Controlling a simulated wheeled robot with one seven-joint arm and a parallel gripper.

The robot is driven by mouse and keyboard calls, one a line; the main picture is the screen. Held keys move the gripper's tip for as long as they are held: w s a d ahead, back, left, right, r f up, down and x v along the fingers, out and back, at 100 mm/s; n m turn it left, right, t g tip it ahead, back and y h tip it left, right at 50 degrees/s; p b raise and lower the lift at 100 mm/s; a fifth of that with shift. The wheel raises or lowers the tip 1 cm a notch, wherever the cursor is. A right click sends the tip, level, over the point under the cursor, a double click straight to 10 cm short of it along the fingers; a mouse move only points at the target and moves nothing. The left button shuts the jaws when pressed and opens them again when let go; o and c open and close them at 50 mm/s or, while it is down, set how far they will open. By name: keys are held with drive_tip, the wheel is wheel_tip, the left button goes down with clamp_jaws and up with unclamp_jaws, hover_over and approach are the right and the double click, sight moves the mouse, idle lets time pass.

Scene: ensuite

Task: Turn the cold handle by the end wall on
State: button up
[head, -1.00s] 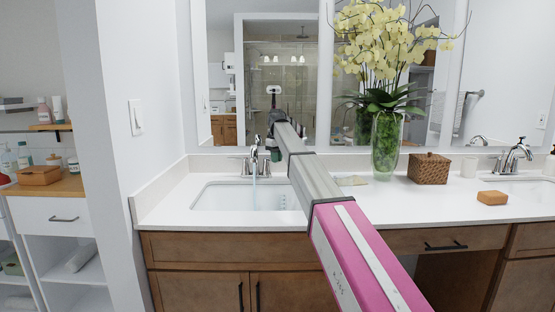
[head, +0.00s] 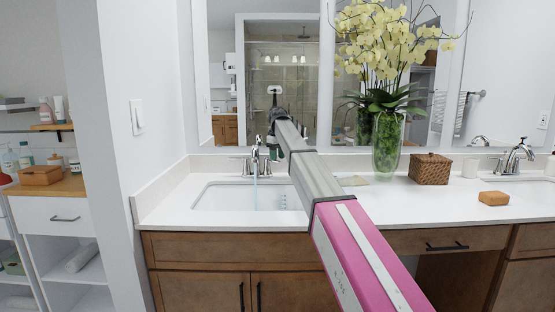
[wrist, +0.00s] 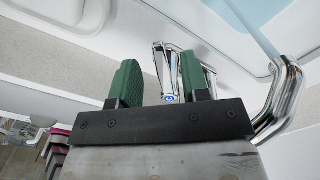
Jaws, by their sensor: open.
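The tap (head: 256,155) of the left basin is chrome, with a curved spout and a lever on each side. A pale stream falls from its spout into the basin in the head view. My gripper (wrist: 159,60) is open, with green pads. In the wrist view a chrome lever handle with a blue dot, the cold handle (wrist: 169,97), stands between the two fingers, nearer the right one. Whether either pad touches it I cannot tell. The spout (wrist: 286,95) curves to the right of my gripper. In the head view my gripper (head: 273,152) is small, at the tap's right side.
The left basin (head: 220,197) is set in a white counter (head: 350,215). A mirror stands behind, and a wall (head: 128,60) is at left. A flower vase (head: 387,145), a woven box (head: 430,169) and a second tap (head: 514,156) are to the right.

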wheel_tip(320, 180, up, 10)
drive_tip(key=shift+f, duration=0.25)
idle(1.1)
